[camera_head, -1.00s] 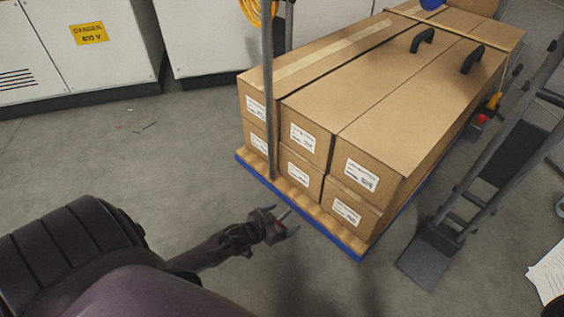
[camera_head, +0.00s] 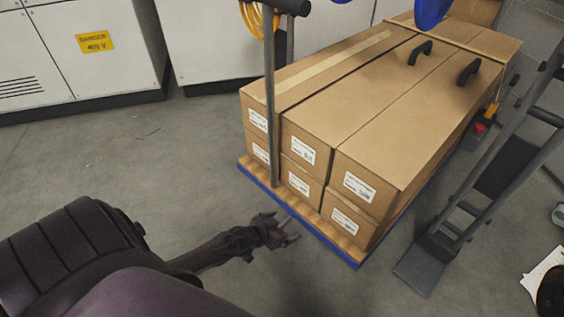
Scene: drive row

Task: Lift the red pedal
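A small red part (camera_head: 480,127), which looks like the red pedal, sits low at the far right side of the loaded cart, beside a yellow piece; it is too small to see in detail. My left gripper (camera_head: 290,230) is low in front of the cart's near blue edge, with its fingers spread and nothing between them. It is far from the red part, with the stacked boxes between. My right gripper does not show.
The cart (camera_head: 330,245) carries long cardboard boxes (camera_head: 400,130) and has a grey upright post (camera_head: 270,100). A dark hand truck (camera_head: 485,210) stands at the right. White cabinets (camera_head: 60,50) line the back.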

